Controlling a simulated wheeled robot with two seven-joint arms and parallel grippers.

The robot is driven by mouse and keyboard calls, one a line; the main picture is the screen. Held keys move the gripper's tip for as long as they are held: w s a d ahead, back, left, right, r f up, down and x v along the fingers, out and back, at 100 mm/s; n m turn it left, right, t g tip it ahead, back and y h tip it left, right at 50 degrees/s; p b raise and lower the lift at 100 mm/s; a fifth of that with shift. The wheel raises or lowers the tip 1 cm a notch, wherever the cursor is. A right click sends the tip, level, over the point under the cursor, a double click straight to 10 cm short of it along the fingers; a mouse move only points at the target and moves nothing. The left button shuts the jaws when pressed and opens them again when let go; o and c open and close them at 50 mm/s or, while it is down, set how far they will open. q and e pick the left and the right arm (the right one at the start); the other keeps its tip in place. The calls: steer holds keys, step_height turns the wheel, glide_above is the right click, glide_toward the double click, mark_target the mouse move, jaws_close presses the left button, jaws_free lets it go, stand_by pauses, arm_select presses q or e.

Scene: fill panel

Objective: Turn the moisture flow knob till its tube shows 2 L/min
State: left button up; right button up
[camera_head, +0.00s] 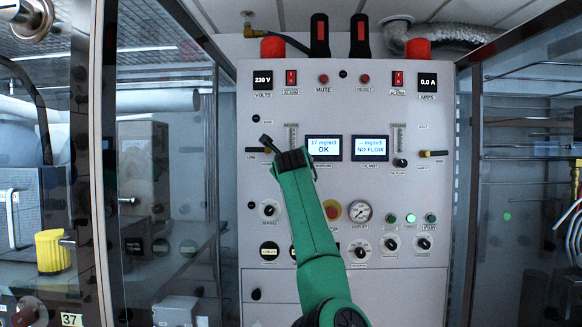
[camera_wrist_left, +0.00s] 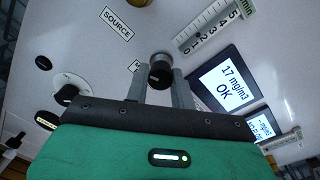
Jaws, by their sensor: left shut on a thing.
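The moisture flow knob (camera_wrist_left: 161,72) is a dark round knob with a metal collar on the pale panel. My left gripper (camera_wrist_left: 162,82) has one finger on each side of it and is shut on it. In the head view my left gripper (camera_head: 273,147) is at the panel and hides the knob. The moisture tube (camera_head: 291,134) stands upright just above, left of the moisture display (camera_head: 324,148), which reads 17 mg/m3 OK. In the wrist view the tube (camera_wrist_left: 208,28) has a 0 to 5 scale. My right gripper is not in view.
The oil mist display (camera_head: 370,148) reads NO FLOW, with a second tube (camera_head: 398,137) and dark knob (camera_head: 400,162) to its right. A pressure gauge (camera_head: 360,211) and a red-and-yellow stop button (camera_head: 331,209) sit lower. Glass doors stand on both sides.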

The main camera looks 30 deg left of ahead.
arm_select(q)
steer(key=o, duration=1)
steer(key=shift+r, duration=0.1)
steer(key=shift+c, duration=0.2)
steer(key=b+v, duration=0.6)
steer(key=v, duration=0.8)
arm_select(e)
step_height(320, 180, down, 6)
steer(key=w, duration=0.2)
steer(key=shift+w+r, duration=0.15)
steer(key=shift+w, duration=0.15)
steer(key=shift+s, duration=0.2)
arm_select(q)
steer(key=shift+w, duration=0.1)
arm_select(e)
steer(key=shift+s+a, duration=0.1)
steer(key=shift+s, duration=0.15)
